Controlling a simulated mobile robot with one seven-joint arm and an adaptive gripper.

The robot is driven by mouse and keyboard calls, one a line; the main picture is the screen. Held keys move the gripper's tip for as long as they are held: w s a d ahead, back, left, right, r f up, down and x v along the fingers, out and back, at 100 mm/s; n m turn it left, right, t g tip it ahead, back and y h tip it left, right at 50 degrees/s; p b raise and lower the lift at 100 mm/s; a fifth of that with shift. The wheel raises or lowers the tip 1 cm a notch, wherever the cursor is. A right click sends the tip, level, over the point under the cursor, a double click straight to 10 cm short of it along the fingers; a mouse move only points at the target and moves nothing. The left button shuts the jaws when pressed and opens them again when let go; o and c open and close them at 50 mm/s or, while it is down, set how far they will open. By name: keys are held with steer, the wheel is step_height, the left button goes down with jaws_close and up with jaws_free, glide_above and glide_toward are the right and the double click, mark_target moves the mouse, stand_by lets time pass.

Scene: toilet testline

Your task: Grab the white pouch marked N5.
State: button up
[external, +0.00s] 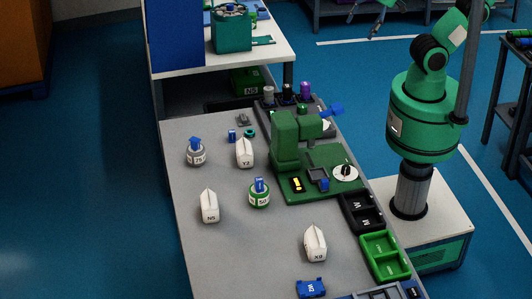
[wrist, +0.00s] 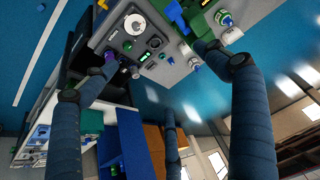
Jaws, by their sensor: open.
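The white pouch marked N5 (external: 209,207) stands upright on the grey table, left of its middle in the external view. Similar white pouches marked Y2 (external: 245,154) and, it seems, X8 (external: 315,245) stand farther back and nearer the front right. My gripper (wrist: 160,78) shows in the wrist view with its dark blue fingers spread wide and nothing between them. It is open and well away from the N5 pouch.
A green machine (external: 290,145), black bin (external: 362,211) and green bin (external: 384,257) line the right side. A blue part (external: 311,288) lies in front. The table's left strip is clear.

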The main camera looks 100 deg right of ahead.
steer(key=w+a+r+m+g+p, duration=0.1)
steer(key=w+a+r+m, duration=0.2)
steer(key=w, duration=0.7)
steer(key=w+a+r+m+p, duration=0.15)
steer(key=w+r, duration=0.25)
steer(key=w, duration=0.6)
steer(key=w+a+f+m+g+p, duration=0.1)
steer(key=w+a+m, duration=0.1)
steer(key=w, duration=0.5)
steer(key=w+a+f+m+y, duration=0.1)
steer(key=w+a, duration=0.2)
steer(key=w, duration=0.3)
steer(key=w+a+f+m+g+p, duration=0.1)
steer(key=w+a+f+m, duration=0.1)
steer(key=w, duration=0.5)
steer(key=w+a+f+m+g+p, duration=0.1)
steer(key=w+a+f+m, duration=0.1)
steer(key=w+a+f, duration=0.45)
steer(key=w+a+f+m+p, duration=0.1)
steer(key=w+a+f+m, duration=0.2)
steer(key=w+f, duration=0.55)
steer(key=w+a+f+m+p, duration=0.1)
steer(key=w+a+f, duration=0.3)
steer(key=f, duration=0.5)
steer(key=w+a+f+m+g+p, duration=0.1)
steer(key=w+a+f+m, duration=0.2)
steer(key=f, duration=0.6)
steer(key=shift+w+a+f+y, duration=0.35)
steer(key=shift+w+a, duration=0.25)
steer(key=shift+w, duration=0.3)
